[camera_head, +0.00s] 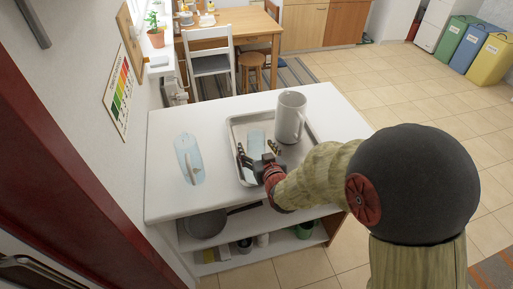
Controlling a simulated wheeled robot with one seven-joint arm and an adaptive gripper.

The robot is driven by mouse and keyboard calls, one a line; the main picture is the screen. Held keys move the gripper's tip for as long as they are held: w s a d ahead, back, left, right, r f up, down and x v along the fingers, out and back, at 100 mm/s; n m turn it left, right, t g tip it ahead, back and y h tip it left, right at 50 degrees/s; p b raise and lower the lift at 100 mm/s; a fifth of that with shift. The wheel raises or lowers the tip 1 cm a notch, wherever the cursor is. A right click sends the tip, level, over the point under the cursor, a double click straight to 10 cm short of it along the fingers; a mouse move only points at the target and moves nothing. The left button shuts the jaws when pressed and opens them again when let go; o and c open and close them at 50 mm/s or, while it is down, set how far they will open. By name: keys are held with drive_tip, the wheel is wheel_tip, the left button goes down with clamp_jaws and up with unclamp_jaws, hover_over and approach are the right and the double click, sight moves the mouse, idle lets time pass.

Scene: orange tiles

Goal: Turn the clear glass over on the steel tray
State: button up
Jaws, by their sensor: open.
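The steel tray (237,130) lies on the white counter top. A clear, bluish glass (257,138) is on the tray, toward its left half. I cannot tell which way up the glass is. My gripper (257,150) reaches over the tray from the near side. Its dark fingers are spread apart, one to each side of the glass. I cannot tell whether either finger touches it. The near part of the glass is partly hidden by my gripper.
A tall grey-white mug (291,117) stands on the tray just right of the glass. A clear bluish vessel (188,160) is on the counter left of the tray. The counter's front left (175,205) is clear. A white chair (209,60) stands behind the counter.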

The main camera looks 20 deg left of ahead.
drive_tip(key=v, duration=1.2)
drive_tip(key=s+d+r+m+g+h, duration=0.1)
drive_tip(key=d+r+m+h, duration=0.15)
drive_tip(key=d, duration=0.55)
drive_tip(key=s+d+r+m+g+h, duration=0.15)
drive_tip(key=d+r, duration=0.25)
drive_tip(key=d, duration=0.5)
drive_tip(key=s+d+r+m+g+h, duration=0.1)
drive_tip(key=s+d+r+g+h, duration=0.1)
drive_tip(key=s+d, duration=0.4)
drive_tip(key=s+d+r+m+g+h, duration=0.1)
drive_tip(key=s+d+r+g, duration=0.1)
drive_tip(key=s+d, duration=0.5)
drive_tip(key=s+p, duration=0.1)
drive_tip(key=s, duration=0.4)
drive_tip(key=shift+d+r+h, duration=0.25)
drive_tip(key=shift+d+h, duration=0.1)
drive_tip(key=shift+h, duration=0.05)
